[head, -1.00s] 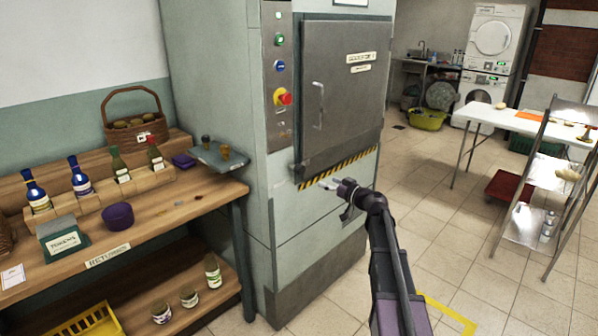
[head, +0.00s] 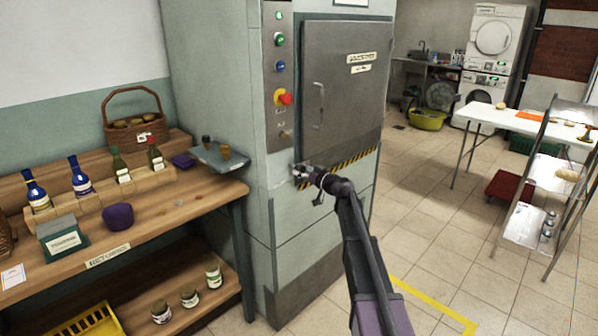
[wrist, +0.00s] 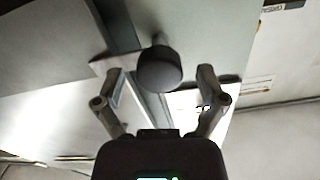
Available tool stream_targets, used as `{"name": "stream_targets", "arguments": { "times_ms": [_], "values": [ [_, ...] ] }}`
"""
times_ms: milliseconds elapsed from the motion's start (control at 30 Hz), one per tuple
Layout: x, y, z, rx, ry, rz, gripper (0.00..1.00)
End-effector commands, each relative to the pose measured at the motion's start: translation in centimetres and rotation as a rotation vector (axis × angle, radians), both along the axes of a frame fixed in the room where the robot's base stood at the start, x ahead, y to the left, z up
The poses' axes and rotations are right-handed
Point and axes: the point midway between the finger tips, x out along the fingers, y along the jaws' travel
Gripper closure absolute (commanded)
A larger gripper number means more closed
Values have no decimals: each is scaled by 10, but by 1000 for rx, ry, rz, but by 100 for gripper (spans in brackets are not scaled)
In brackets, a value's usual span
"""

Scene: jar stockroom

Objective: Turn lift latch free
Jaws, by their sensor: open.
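The lift is a tall grey-green cabinet with a steel door (head: 340,95) that stands shut. In the wrist view a dark round knob (wrist: 160,68) on a short stem, which looks like the latch, sits at the door's edge. My gripper (wrist: 160,88) is open, with one finger to each side of the knob. I see no clear contact between fingers and knob. In the head view my gripper (head: 300,174) is at the lower left corner of the door and largely hides the latch there.
A button panel with a red stop knob (head: 285,97) is above my gripper. A wooden bench (head: 190,205) with bottles and a grey tray (head: 222,157) stands left of the lift. A white table (head: 480,115) and a metal rack (head: 530,225) stand right.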

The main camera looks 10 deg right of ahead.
Motion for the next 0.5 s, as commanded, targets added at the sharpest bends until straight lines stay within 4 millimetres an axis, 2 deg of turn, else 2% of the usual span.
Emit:
{"name": "stream_targets", "arguments": {
  "times_ms": [433, 467, 500],
  "values": [
    [6, 5, 0, 0, 0, 0, 9],
    [6, 5, 0, 0, 0, 0, 12],
    [6, 5, 0, 0, 0, 0, 24]
  ]
}}
